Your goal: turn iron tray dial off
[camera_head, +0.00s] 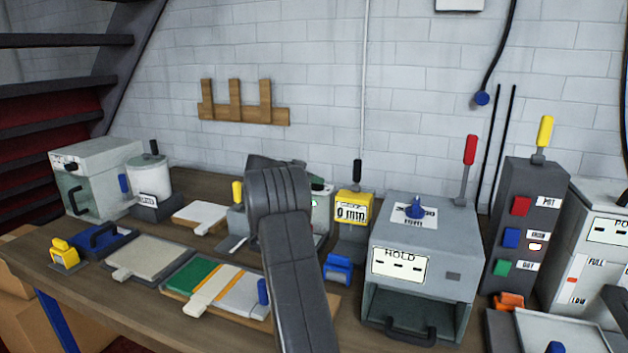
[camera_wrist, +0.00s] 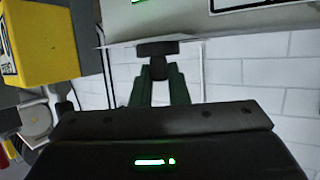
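In the wrist view a dark dial (camera_wrist: 158,48) with a wide bar and a narrower stem sits at the edge of a pale grey machine (camera_wrist: 180,18). No label on the dial can be read. The two dark green fingers of my gripper (camera_wrist: 159,72) lie on either side of the stem and look closed against it. In the head view my arm hides the gripper and the dial. Part of a grey machine with a green light (camera_head: 320,205) shows just right of my arm.
A yellow timer (camera_head: 352,207) stands close by, right of my arm. A grey HOLD box (camera_head: 425,225) with a blue knob is further right. Flat trays (camera_head: 140,258) and a striped board (camera_head: 190,277) lie at the front left. A white canister (camera_head: 150,178) stands behind them.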

